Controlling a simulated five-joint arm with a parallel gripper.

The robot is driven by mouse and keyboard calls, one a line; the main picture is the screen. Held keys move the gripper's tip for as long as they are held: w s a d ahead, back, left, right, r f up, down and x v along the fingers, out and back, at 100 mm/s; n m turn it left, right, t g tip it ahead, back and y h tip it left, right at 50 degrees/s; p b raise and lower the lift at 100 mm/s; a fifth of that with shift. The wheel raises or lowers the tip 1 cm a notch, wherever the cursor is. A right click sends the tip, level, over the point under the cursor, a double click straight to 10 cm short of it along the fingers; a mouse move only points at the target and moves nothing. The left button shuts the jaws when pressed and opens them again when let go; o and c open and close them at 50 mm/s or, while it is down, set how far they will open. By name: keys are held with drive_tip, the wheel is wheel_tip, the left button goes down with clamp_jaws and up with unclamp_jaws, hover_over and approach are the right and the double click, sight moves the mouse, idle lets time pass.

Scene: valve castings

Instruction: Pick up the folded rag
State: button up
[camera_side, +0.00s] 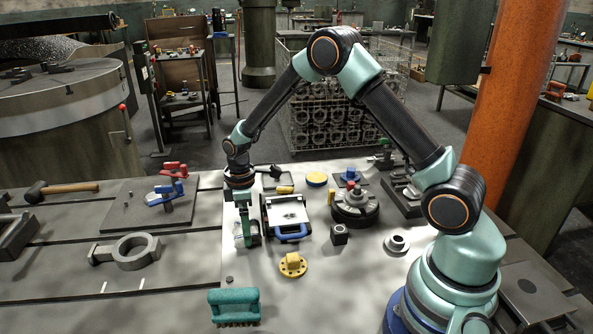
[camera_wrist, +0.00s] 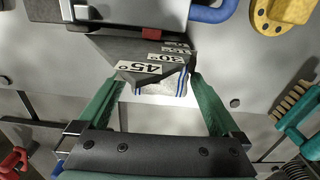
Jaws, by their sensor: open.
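The folded rag (camera_wrist: 164,84) shows in the wrist view as a small white cloth with blue stripes. It lies between the green fingers of my gripper (camera_wrist: 158,90), near their tips, against a dark angle block (camera_wrist: 145,58) marked with degree labels. Part of the rag is hidden by the block. My gripper is open, and I see no clear contact with the rag. In the side view my gripper (camera_side: 247,238) points down at the pale tabletop, left of the black case. I cannot make out the rag in that view.
A black case (camera_side: 288,212) with a blue handle stands close to my gripper's right. A yellow flange (camera_side: 292,265), a teal brush (camera_side: 234,306) and a small dark knob (camera_side: 230,279) lie nearer the front. A grey ring clamp (camera_side: 132,252) lies left. Pale tabletop is bare at front right.

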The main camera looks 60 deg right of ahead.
drive_tip(key=c, duration=1.1)
wheel_tip(320, 180, up, 20)
